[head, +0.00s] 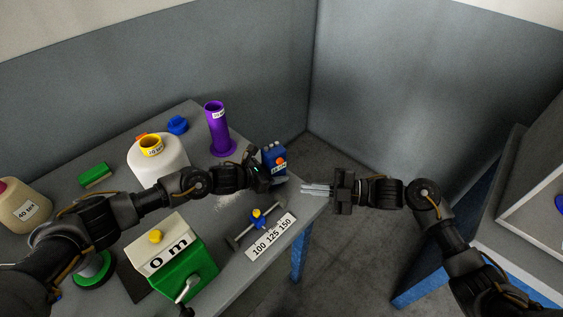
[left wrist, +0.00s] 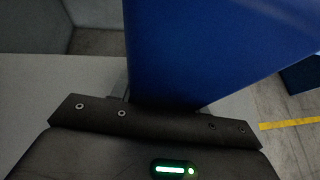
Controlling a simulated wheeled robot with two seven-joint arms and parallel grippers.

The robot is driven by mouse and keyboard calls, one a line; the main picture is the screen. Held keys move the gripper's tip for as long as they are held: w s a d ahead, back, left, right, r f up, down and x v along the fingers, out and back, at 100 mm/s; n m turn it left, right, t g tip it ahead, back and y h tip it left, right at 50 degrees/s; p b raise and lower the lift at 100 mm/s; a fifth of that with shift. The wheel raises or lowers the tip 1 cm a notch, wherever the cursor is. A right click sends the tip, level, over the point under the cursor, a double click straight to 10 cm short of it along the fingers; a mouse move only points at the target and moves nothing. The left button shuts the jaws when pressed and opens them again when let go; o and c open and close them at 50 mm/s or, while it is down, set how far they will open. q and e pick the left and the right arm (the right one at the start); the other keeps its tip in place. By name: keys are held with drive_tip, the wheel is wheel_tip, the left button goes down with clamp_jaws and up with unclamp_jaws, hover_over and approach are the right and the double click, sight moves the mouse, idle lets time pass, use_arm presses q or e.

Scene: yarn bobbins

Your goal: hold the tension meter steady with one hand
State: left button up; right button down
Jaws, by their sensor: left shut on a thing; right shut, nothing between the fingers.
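The tension meter, a small blue box (head: 273,154) with grey rollers on top and an orange spot on its front, stands near the table's right corner in the head view. My left gripper (head: 266,171) is at its near left side, shut on it. In the left wrist view the blue body (left wrist: 200,50) fills the middle, right in front of the gripper (left wrist: 160,112); the fingertips are mostly hidden. My right gripper (head: 304,188) is shut and empty, to the right of the meter and apart from it, by the table's right edge.
A green and white box (head: 170,262) with a crank and a scale strip (head: 270,236) marked 100 125 150 lie nearer. A second table stands at right.

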drive_tip(key=w+a, duration=0.4)
drive_tip(key=w, duration=0.2)
drive_tip(key=shift+w+a, duration=0.15)
drive_tip(key=shift+w+a, duration=0.1)
idle(2.0)
drive_tip(key=shift+w+a, duration=0.15)
drive_tip(key=shift+w, duration=0.1)
drive_tip(key=shift+w+a, duration=0.3)
drive_tip(key=shift+w, duration=0.15)
idle(0.8)
idle(0.3)
drive_tip(key=shift+s+d, duration=0.55)
drive_tip(key=shift+s, duration=0.25)
drive_tip(key=s+d, duration=0.2)
drive_tip(key=s, duration=0.2)
drive_tip(key=shift+s+d, duration=0.1)
drive_tip(key=shift+d, duration=0.3)
